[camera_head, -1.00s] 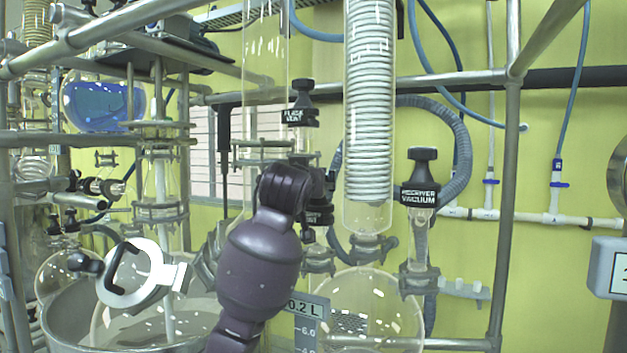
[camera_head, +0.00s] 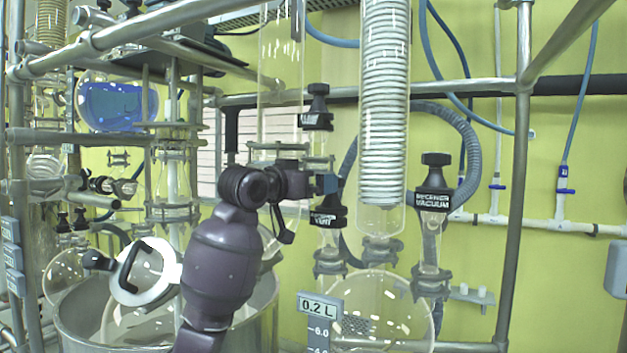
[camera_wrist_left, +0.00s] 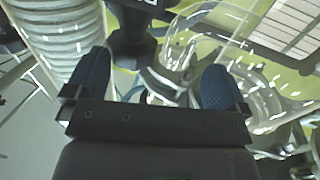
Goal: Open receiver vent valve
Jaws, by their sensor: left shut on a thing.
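The receiver vent valve (camera_head: 328,216) is a black stopcock with a white-lettered label, on a glass neck left of the coiled condenser. My left gripper (camera_head: 326,184) comes in from the left and is shut on its black handle at the top, which is mostly hidden behind the fingers. In the left wrist view the two blue fingers of the gripper (camera_wrist_left: 152,80) stand apart, with the black valve body (camera_wrist_left: 133,35) between and beyond them. My right gripper is not in view.
The flask vent valve (camera_head: 317,110) is just above my gripper. The receiver vacuum valve (camera_head: 433,190) stands to the right, past the coiled condenser (camera_head: 384,120). The round glass receiver (camera_head: 385,310) is below. Steel frame bars (camera_head: 515,200) run around the glassware.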

